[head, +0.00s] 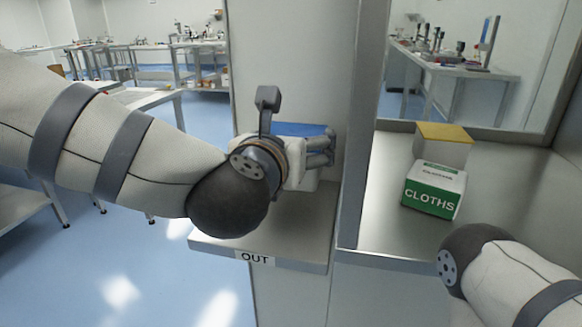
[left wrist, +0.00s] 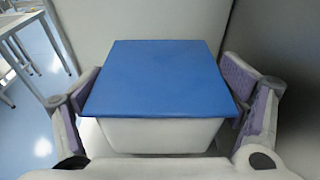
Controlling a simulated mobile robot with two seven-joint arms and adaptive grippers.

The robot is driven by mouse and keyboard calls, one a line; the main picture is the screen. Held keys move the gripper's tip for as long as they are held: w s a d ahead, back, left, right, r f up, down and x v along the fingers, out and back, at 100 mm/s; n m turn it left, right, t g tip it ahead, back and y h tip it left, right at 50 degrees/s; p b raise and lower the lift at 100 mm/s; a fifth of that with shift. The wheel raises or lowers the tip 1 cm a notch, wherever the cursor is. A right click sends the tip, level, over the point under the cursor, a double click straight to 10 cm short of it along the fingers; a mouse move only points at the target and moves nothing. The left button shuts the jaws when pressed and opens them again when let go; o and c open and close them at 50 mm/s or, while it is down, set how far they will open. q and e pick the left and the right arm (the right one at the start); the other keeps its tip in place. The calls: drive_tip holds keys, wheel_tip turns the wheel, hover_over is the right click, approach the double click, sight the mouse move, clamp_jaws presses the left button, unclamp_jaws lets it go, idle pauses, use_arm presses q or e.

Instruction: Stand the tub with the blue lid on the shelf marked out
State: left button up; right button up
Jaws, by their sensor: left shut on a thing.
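The tub with the blue lid (head: 300,129) has a pale body and is upright over the rear part of the shelf marked OUT (head: 270,228). My left gripper (head: 322,148) is shut on the tub. In the left wrist view, the blue lid (left wrist: 160,78) lies level on the white tub body (left wrist: 160,134), with a finger pad on each side. My gripper and wrist hide part of the tub in the head view. I cannot tell whether its base touches the shelf. My right arm shows at lower right, but its gripper is out of view.
A grey upright panel edge (head: 358,130) separates the OUT shelf from a steel compartment on the right. In there stand a green CLOTHS box (head: 432,198) and a pale tub with a yellow lid (head: 445,132). The front of the OUT shelf is clear. Work tables stand behind at left.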

use_arm(q)
wheel_tip(320, 180, down, 4)
drive_tip(key=shift+f, duration=0.1)
drive_tip(key=shift+d+f, duration=0.2)
drive_tip(key=shift+f, duration=0.05)
drive_tip(key=shift+f, duration=0.2)
drive_tip(key=o, duration=1)
